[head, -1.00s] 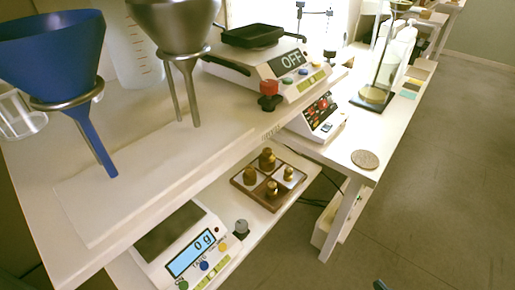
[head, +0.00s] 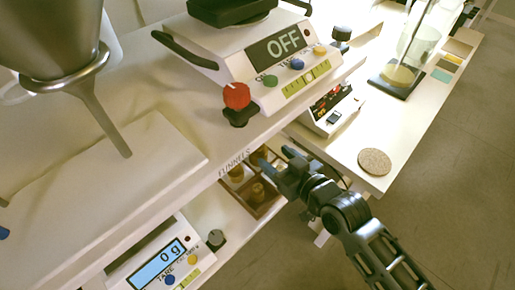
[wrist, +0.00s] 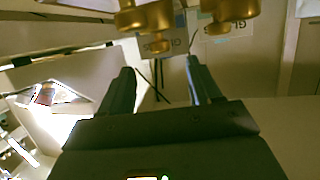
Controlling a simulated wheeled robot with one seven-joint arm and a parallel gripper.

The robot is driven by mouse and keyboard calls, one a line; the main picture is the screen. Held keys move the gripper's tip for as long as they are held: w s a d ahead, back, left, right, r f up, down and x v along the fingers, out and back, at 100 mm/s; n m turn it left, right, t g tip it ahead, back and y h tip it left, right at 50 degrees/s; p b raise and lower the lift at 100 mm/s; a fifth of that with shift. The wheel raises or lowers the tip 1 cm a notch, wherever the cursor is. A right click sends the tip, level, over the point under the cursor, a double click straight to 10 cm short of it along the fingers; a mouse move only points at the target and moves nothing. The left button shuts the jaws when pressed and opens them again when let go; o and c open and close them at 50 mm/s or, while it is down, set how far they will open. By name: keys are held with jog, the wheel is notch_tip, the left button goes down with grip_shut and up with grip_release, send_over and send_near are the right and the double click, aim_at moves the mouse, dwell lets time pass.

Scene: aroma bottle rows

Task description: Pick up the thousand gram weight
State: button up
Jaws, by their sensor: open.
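Several brass weights stand in a brown divided tray (head: 267,210) on the lower shelf. One weight (head: 237,173) is at the tray's left and another weight (head: 258,192) is nearer the front. No gram markings are readable, so I cannot tell which is the thousand gram weight. My gripper (head: 286,163) is at the tray's right side and hides part of it. In the wrist view, my open, empty gripper (wrist: 158,78) has its fingers apart. One brass weight (wrist: 146,19) and a second weight (wrist: 217,8) hang at the picture's top, beyond the fingertips.
The upper shelf (head: 185,210) overhangs the tray. It carries a scale reading OFF (head: 275,50), a red knob (head: 236,95) and a funnel (head: 55,40). A scale reading 0 g (head: 160,262) is left of the tray. A round disc (head: 375,162) lies on the right table.

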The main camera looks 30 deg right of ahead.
aim_at(263, 155)
jog(key=x, duration=0.6)
jog(key=shift+w, duration=0.25)
jog(key=shift+c, duration=0.2)
grip_shut()
dwell(1.0)
jog(key=shift+r, duration=0.25)
